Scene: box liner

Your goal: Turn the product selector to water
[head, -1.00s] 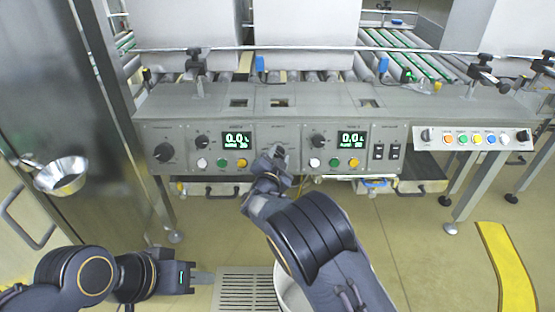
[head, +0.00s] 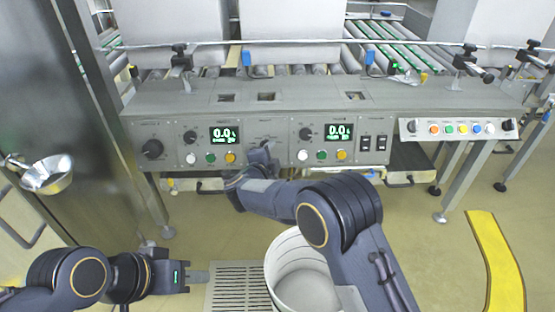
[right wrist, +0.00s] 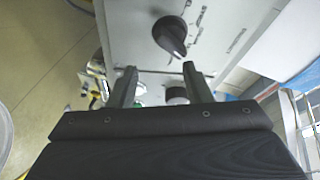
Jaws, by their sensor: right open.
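A black pointer knob (right wrist: 171,35) with markings around it shows on a grey panel in the right wrist view; I take it as the product selector. Its pointer tip is toward the lower right of that picture; the labels are too blurred to read. My right gripper (right wrist: 160,72) is open, its fingers either side below the knob and apart from it. In the head view my right gripper (head: 258,160) is at the middle of the control panel (head: 270,110) and hides what is behind it. My left gripper (head: 198,277) hangs low at left, away from the panel.
Other panel knobs (head: 152,149), displays (head: 224,134) and coloured buttons (head: 210,158) flank the right gripper. A white bucket (head: 285,255) stands on the floor beneath my right arm. A metal bowl (head: 46,175) is at far left. A yellow floor strip (head: 495,260) lies at right.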

